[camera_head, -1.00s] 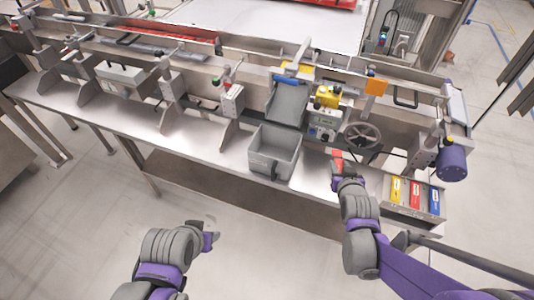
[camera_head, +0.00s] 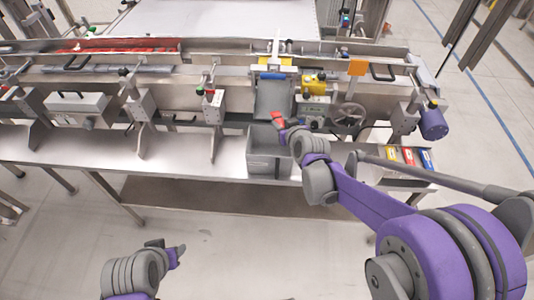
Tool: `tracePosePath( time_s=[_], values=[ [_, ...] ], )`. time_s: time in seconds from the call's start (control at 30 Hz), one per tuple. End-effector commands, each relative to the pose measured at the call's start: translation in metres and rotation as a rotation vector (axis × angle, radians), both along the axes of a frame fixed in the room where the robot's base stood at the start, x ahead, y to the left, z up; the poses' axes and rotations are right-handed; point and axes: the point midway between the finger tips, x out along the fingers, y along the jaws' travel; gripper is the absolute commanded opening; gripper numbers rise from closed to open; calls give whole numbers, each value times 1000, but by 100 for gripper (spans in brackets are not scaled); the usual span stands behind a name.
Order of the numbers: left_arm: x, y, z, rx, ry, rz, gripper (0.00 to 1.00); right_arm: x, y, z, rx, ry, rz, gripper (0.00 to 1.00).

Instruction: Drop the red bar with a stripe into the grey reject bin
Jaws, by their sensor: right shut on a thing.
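The red bar (camera_head: 278,118) is held in my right gripper (camera_head: 283,124), which is shut on it. Only part of the bar shows, and its stripe is too small to tell. The bar and gripper appear over the back right part of the grey reject bin (camera_head: 264,167). The bin stands on the steel shelf, its rim partly hidden by my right wrist. I cannot tell the bar's height above the rim. My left gripper (camera_head: 180,250) is low in front of the bench, far from the bin, with its fingers apart and nothing between them.
A tray with yellow, red and blue blocks (camera_head: 407,157) sits at the shelf's right end. Behind the bin are a grey chute (camera_head: 272,98), a yellow device (camera_head: 314,85) and a handwheel (camera_head: 349,114). The shelf left of the bin (camera_head: 190,155) is mostly clear.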

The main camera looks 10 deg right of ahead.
Motion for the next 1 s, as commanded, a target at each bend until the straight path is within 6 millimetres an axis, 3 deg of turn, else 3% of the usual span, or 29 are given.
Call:
tracePosePath(
  time_s=[0.17, 0.7, 1.0],
  values=[
    [-1, 0, -3, 0, 2, 0, 50, 20, 0, 11, 0, -5, 26, 0],
    [-10, 0, -45, 0, 20, 0, 50, 20, 0, -43, 1, -4, 27, 0],
    [-10, 0, -47, 0, 20, 0, 50, 20, 0, -46, 0, -6, 28, 0]
  ],
)
